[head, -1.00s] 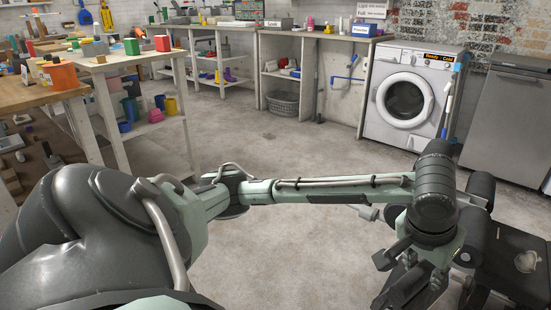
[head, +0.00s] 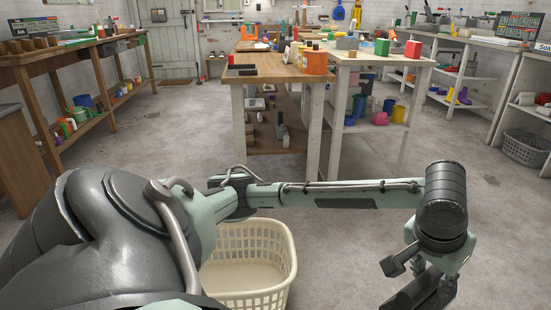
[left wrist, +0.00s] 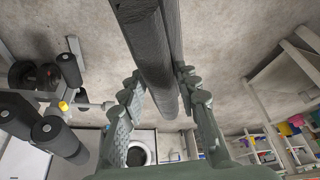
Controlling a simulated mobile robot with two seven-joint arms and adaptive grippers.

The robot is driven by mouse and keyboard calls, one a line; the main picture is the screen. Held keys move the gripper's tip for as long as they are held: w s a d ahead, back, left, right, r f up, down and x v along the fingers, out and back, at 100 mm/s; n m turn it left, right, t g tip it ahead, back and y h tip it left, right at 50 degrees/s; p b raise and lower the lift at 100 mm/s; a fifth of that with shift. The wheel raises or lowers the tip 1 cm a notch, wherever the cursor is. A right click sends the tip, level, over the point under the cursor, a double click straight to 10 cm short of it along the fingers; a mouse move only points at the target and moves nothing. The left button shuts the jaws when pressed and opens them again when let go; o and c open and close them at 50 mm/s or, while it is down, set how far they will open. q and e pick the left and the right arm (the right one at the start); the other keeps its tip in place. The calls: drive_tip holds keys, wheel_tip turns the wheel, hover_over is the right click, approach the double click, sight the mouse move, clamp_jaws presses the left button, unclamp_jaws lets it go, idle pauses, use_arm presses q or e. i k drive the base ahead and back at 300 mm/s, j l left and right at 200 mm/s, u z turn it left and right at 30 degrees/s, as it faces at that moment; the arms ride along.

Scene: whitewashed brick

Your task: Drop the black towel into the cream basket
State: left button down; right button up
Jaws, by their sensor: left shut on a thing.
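The cream basket (head: 283,262) stands on the floor in the lower middle of the head view. It is a slatted laundry basket, open at the top, and looks empty where I see inside. My left arm passes over its far side and hides part of it. My left gripper (head: 432,292) is to the right of the basket, at the bottom edge. The left wrist view shows the gripper (left wrist: 160,98) shut on the black towel (left wrist: 154,50), which hangs as a long, dark grey folded strip between the fingers. My right gripper is not in view.
A wooden workbench (head: 268,72) and a pale table (head: 375,57) stand ahead with tools and blocks. Another bench (head: 60,58) is at the left. A grey basket (head: 527,147) sits under a shelf at the right. The floor between is clear.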

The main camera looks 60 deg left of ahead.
sight(231, 290)
drive_tip(key=l+u, duration=0.1)
drive_tip(key=u, duration=0.35)
drive_tip(key=l+u, duration=0.1)
drive_tip(key=u, duration=0.4)
drive_tip(key=i+l+u, duration=0.1)
drive_tip(key=u, duration=0.35)
drive_tip(key=l+u, duration=0.2)
drive_tip(key=u, duration=0.15)
drive_tip(key=k+l+u, duration=0.1)
drive_tip(key=u, duration=0.3)
drive_tip(key=k+l+u, duration=0.1)
drive_tip(key=l+u, duration=0.25)
drive_tip(key=k+l+u, duration=0.2)
drive_tip(key=l, duration=0.25)
drive_tip(key=k+l+u, duration=0.2)
drive_tip(key=k+l, duration=0.15)
drive_tip(key=i+j, duration=0.1)
drive_tip(key=i, duration=0.5)
drive_tip(key=i+l, duration=0.35)
drive_tip(key=i+l+z, duration=0.1)
drive_tip(key=i+l, duration=0.25)
drive_tip(key=i, duration=0.2)
